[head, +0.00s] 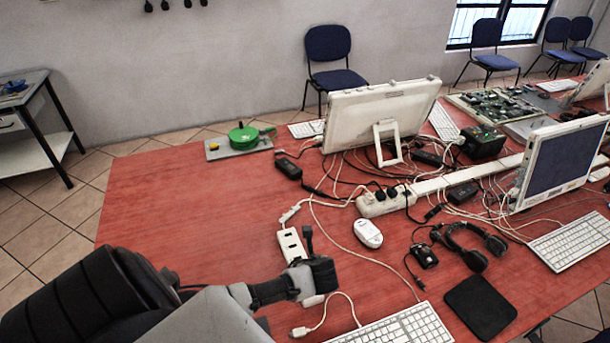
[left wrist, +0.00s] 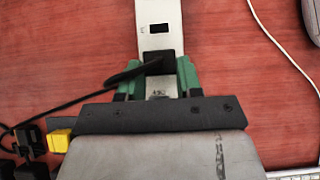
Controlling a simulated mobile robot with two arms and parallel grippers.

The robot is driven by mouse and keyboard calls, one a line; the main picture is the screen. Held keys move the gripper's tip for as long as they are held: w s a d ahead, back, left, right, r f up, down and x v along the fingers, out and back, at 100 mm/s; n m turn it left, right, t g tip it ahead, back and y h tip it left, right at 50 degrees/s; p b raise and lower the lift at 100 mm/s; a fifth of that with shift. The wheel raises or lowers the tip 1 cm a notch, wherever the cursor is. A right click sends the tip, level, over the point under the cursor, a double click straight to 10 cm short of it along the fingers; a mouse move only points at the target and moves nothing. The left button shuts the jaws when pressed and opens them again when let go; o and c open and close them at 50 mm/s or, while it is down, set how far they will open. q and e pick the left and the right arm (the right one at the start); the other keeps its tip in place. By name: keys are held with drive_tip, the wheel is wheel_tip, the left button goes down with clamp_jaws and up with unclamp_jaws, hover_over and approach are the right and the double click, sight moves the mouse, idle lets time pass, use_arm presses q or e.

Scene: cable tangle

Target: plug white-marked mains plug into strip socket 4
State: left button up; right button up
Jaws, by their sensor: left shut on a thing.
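A small white socket strip (head: 291,244) lies on the red table in front of my left gripper (head: 308,268), its dark sockets facing up. It also shows in the left wrist view (left wrist: 160,12), with one dark socket clear of the gripper. My left gripper's green fingers (left wrist: 157,78) are shut on a black plug (left wrist: 157,63), which is over the strip. A black cable leads off to the left. I cannot tell whether the plug is seated or only resting above the strip. No white mark on the plug is clear. My right gripper is out of view.
A second white strip (head: 386,202) with black plugs stands further back among tangled cables. A white mouse (head: 368,233), a keyboard (head: 398,329), a headset (head: 465,245) and a black pad (head: 480,306) lie to the right. The table's left part is clear.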

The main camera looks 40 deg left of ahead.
use_arm(q)
drive_tip(key=shift+f, duration=0.6)
drive_tip(key=o, duration=1.1)
drive_tip(key=v, duration=1)
drive_tip(key=shift+s+d+r, duration=0.15)
drive_tip(key=shift+d+r, duration=0.1)
drive_tip(key=shift+r, duration=0.05)
